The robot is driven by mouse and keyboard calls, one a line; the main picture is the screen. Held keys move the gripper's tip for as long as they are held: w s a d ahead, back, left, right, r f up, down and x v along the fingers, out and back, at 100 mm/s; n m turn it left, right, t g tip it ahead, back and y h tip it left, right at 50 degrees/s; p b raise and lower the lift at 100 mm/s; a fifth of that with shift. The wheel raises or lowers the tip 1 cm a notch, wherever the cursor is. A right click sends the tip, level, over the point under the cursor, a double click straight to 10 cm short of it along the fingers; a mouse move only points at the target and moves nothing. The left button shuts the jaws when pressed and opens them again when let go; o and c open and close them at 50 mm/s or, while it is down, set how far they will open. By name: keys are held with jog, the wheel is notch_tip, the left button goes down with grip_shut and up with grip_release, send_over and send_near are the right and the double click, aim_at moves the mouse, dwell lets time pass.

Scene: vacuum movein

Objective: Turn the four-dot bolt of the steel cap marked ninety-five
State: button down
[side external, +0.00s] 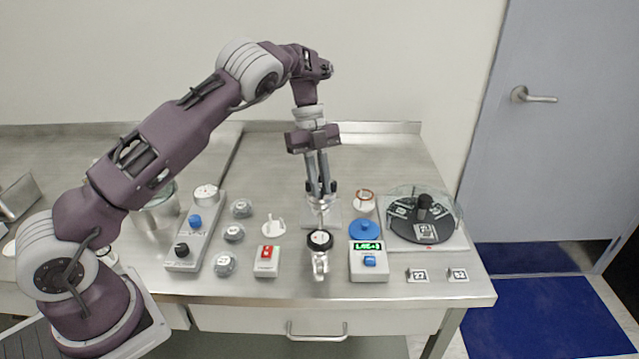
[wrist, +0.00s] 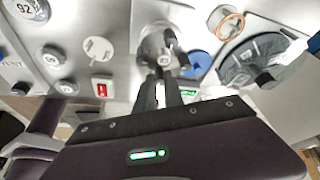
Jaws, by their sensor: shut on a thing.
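A round steel cap (wrist: 149,43) sits on a square steel plate (side external: 334,214) near the middle of the bench. A small pale tag (wrist: 164,60) shows on it, but I cannot read its mark. My gripper (side external: 322,199) points down at the cap, with its fingertips close together at the cap's near side. It is shut on what appears to be a bolt there; the fingers hide most of it. The bolt's dots cannot be made out in either view.
Just in front stands a black-ringed valve (side external: 320,241). A red-button box (side external: 266,261), a green-display box (side external: 368,262) and a blue disc (side external: 365,230) stand close by. A clear-covered turntable (side external: 449,231) is at right; several steel knobs (side external: 233,232) are at left. The back bench is clear.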

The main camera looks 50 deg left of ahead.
jog(key=m+g+y, duration=0.1)
jog(key=m, duration=0.2)
jog(key=m+g, duration=0.1)
jog(key=m, duration=0.2)
jog(key=shift+w+d+m+y, duration=0.1)
jog(key=shift+m+y, duration=0.2)
jog(key=shift+y, duration=0.1)
jog(key=m+y, duration=0.1)
jog(key=m, duration=0.2)
jog(key=m+y, duration=0.1)
jog(key=m, duration=0.2)
jog(key=shift+d+m+g, duration=0.1)
jog(key=shift+m+g, duration=0.2)
jog(key=shift+g, duration=0.1)
jog(key=shift+y, duration=0.3)
jog(key=c, duration=1.4)
grip_release()
jog(key=shift+c, duration=0.2)
